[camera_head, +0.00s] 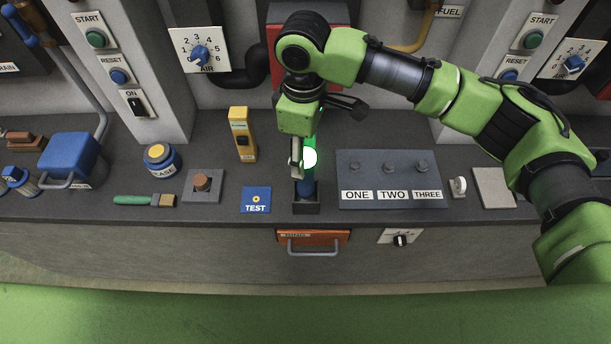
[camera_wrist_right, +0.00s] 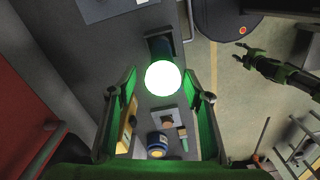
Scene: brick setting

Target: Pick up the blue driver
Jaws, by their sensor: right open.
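The blue driver (camera_head: 306,187) stands upright in a small dark holder (camera_head: 306,208) on the bench. Only its lower blue part shows clearly, and its top is hidden by a bright white glow and my gripper. In the right wrist view, blue (camera_wrist_right: 157,48) shows just beyond the glow. My right gripper (camera_head: 300,160) points down over the driver from above. In the wrist view its two green-lit fingers (camera_wrist_right: 160,88) are apart, with the glow between them. I cannot see contact with the driver. My left gripper (camera_wrist_right: 240,52) appears small at the right of the wrist view.
A yellow tester (camera_head: 242,135) and a blue TEST plate (camera_head: 256,199) stand left of the holder. A panel marked ONE, TWO, THREE (camera_head: 390,202) is close on its right. A red box (camera_head: 330,45) stands behind, and an orange drawer (camera_head: 313,238) is below.

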